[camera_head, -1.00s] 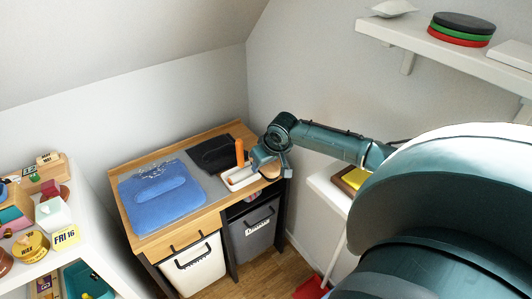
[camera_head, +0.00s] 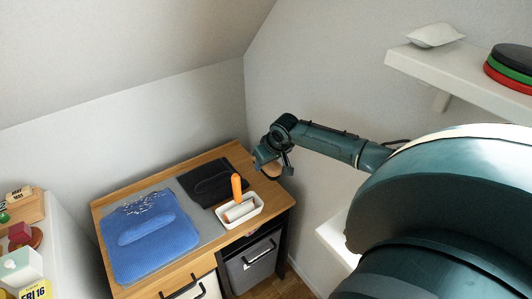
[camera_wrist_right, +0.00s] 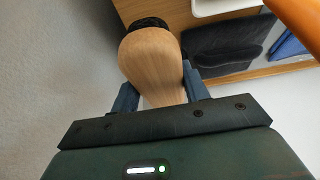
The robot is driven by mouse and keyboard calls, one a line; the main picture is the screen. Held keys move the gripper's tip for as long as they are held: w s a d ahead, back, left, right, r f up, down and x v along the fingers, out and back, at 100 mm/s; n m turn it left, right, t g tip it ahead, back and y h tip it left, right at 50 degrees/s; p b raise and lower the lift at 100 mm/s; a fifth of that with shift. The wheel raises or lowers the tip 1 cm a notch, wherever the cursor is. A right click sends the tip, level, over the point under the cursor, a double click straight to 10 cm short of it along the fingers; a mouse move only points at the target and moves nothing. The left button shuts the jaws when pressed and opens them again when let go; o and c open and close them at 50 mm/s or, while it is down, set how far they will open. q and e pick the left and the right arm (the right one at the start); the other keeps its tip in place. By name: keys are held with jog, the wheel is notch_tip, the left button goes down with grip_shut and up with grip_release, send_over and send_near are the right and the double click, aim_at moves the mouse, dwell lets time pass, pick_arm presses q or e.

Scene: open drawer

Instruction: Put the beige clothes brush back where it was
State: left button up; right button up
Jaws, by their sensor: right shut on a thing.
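My right gripper (camera_head: 273,165) is shut on the beige clothes brush (camera_wrist_right: 152,65). In the right wrist view its pale wooden body is between the two dark fingers, with dark bristles at the far end. In the head view only a small part of the brush (camera_head: 273,171) shows under the gripper, which hides the rest. The gripper appears to hold it above the back right corner of the wooden dresser top (camera_head: 215,158). My left gripper is not in view.
A white tray (camera_head: 259,212) with an orange-handled tool (camera_head: 236,186) is on the dresser. A dark folded cloth (camera_head: 208,183) and a blue folded cloth (camera_head: 150,240) lie to its left. A white wall shelf (camera_head: 430,68) is at the upper right.

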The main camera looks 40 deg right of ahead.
jog(key=shift+w+d+f, duration=0.1)
jog(key=shift+w+d, duration=0.15)
send_over(264, 186)
jog(key=s, duration=0.2)
jog(key=f, duration=0.6)
jog(key=shift+w+a+b, duration=0.1)
jog(key=shift+w+b, duration=0.1)
jog(key=shift+b, duration=0.2)
jog(key=shift+f+b, duration=0.3)
jog(key=shift+f, duration=1.55)
jog(key=shift+f, duration=0.2)
jog(key=o, duration=0.9)
